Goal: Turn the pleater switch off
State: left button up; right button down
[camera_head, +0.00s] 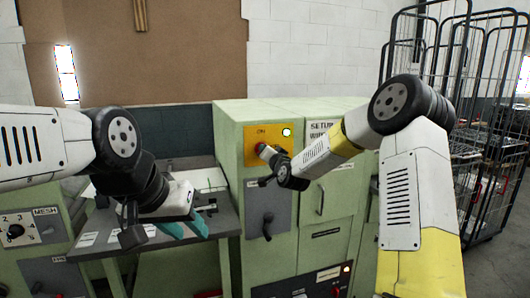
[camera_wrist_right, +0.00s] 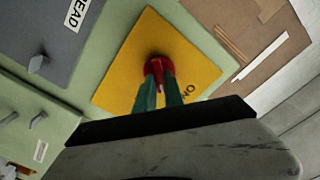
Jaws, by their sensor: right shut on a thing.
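The pleater switch is a red knob (camera_head: 261,147) on a yellow plate (camera_head: 252,158) on the front of a pale green machine. In the right wrist view the red knob (camera_wrist_right: 159,66) sits between the teal fingertips of my right gripper (camera_wrist_right: 160,82), which is shut on it. The yellow plate (camera_wrist_right: 125,75) carries the label ON beside the knob. In the head view my right gripper hides part of the knob, so its exact turn is hard to read. A green lamp (camera_head: 286,132) glows near the knob. My left gripper (camera_head: 185,229) is open and empty, over the grey table.
The grey table (camera_head: 222,222) stands left of the machine (camera_head: 235,180). A dark handle (camera_head: 267,224) sits on a grey panel below the switch. A MESH dial panel (camera_head: 40,226) is at the left. Wire cages (camera_head: 480,130) stand at the right.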

jog(key=m, duration=1)
jog(key=shift+d+f, duration=0.15)
jog(key=shift+f, duration=0.1)
dwell(0.4)
jog(key=c, duration=1.4)
grip_release()
jog(key=shift+c, duration=0.2)
jog(key=v, duration=0.7)
jog(key=shift+s, duration=0.35)
